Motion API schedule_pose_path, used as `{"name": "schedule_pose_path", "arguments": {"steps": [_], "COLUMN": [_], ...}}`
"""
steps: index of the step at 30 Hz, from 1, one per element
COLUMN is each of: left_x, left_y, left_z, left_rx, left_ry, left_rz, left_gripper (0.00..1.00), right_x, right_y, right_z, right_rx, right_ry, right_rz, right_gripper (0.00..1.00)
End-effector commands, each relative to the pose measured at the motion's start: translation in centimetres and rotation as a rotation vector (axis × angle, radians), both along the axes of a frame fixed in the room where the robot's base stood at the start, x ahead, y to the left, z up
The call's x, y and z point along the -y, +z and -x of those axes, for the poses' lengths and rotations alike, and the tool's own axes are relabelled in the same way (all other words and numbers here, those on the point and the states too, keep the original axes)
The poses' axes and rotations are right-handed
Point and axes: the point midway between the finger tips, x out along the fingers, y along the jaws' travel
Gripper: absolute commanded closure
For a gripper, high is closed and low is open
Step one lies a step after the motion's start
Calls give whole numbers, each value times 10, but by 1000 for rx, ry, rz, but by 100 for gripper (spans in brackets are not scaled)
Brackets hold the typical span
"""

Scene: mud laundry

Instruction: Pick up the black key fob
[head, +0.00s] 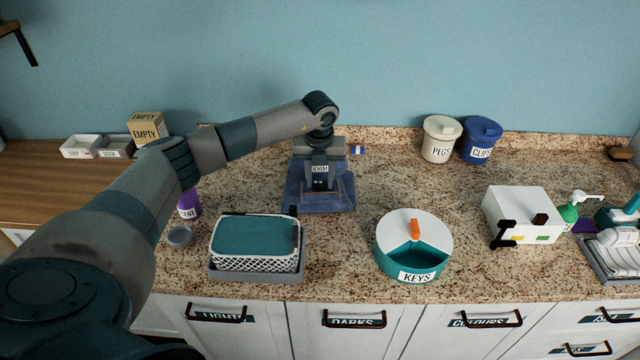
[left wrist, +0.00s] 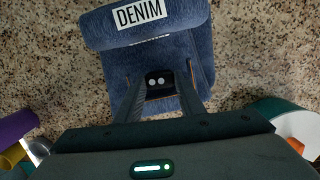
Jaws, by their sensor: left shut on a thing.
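My left gripper (head: 320,184) reaches down at a blue denim pouch (head: 298,194) at the back middle of the counter. In the left wrist view my left gripper (left wrist: 160,85) has its two fingers closed on the black key fob (left wrist: 158,79), a small dark piece with two pale round dots. The fob is between the fingertips, over the denim pouch (left wrist: 200,62) with its DENIM label. I cannot tell whether the fob still touches the denim. In the head view the fob is too small and dark to make out clearly. My right gripper is not in view.
A round teal KEYS tin (head: 385,262) with a white part lid and orange knob stands right of centre, open at the front. A teal-topped basket (head: 255,262) is at the left front. A white box (head: 521,214) stands right. PEGS (head: 441,140) and CLIPS (head: 480,142) canisters stand behind.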

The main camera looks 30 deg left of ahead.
Motion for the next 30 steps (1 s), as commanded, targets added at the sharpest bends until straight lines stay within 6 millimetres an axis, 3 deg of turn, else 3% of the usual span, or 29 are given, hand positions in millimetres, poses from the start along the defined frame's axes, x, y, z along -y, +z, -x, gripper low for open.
{"name": "schedule_pose_path", "arguments": {"steps": [8,17,30], "left_x": [0,3,87], "left_y": [5,40,89], "left_z": [-1,-2,-12], "left_rx": [1,5,4], "left_ry": [1,-3,-3], "left_rz": [0,1,1], "left_gripper": [86,86,86], "right_x": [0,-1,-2], "right_y": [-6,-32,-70], "right_z": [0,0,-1], "right_rx": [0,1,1], "right_ry": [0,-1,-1], "right_rz": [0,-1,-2], "right_gripper": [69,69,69]}}
